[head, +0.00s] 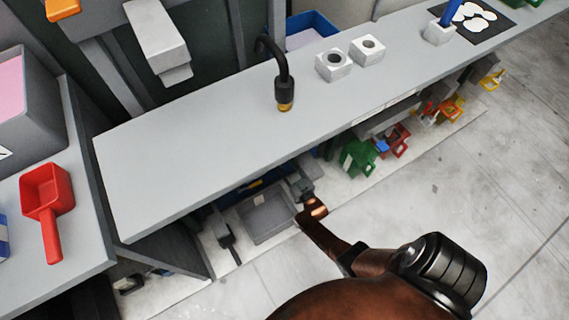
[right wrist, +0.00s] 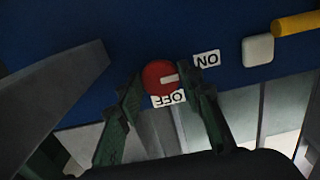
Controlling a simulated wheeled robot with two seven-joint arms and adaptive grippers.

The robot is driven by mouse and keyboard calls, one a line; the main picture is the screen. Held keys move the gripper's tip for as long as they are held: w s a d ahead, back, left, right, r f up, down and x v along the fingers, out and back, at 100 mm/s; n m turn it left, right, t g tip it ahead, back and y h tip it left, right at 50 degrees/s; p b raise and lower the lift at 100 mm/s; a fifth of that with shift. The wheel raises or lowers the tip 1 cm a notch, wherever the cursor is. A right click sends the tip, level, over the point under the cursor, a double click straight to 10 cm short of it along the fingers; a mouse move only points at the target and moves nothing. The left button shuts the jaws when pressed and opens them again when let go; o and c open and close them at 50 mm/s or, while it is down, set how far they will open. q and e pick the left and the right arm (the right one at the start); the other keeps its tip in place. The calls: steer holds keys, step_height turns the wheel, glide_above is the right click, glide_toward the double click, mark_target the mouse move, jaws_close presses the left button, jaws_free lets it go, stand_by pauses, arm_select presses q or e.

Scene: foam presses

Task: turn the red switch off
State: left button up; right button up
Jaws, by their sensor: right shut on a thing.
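The round red switch (right wrist: 160,77) sits on a dark blue panel (right wrist: 75,40) in the right wrist view. Its white mark points right, between the upside-down ON label (right wrist: 207,60) and OFF label (right wrist: 168,99), closer to the ON side. My right gripper (right wrist: 162,82) has one dark green finger on each side of the switch and is shut on it. In the head view the right gripper (head: 302,188) reaches under the front edge of the grey bench; its fingertips and the switch are hidden there. My left gripper is not in view.
The grey bench (head: 190,150) overhangs the panel. A grey tray (head: 268,218) and a dark-handled tool (head: 229,242) lie below. Green (head: 358,158) and red (head: 397,140) items stand to the right. In the wrist view, a white button (right wrist: 257,50) and yellow bar (right wrist: 297,24) are nearby.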

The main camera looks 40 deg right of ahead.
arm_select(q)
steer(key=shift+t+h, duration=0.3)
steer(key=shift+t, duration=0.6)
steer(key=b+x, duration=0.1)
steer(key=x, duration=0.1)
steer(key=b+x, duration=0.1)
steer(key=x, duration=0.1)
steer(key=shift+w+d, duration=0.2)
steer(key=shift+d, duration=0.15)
arm_select(e)
steer(key=m, duration=1.8)
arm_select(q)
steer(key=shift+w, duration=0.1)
arm_select(e)
steer(key=shift+s, duration=0.1)
steer(key=o, duration=1.1)
steer(key=shift+r, duration=0.1)
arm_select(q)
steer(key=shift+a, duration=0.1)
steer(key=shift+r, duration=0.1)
arm_select(e)
steer(key=v, duration=1.2)
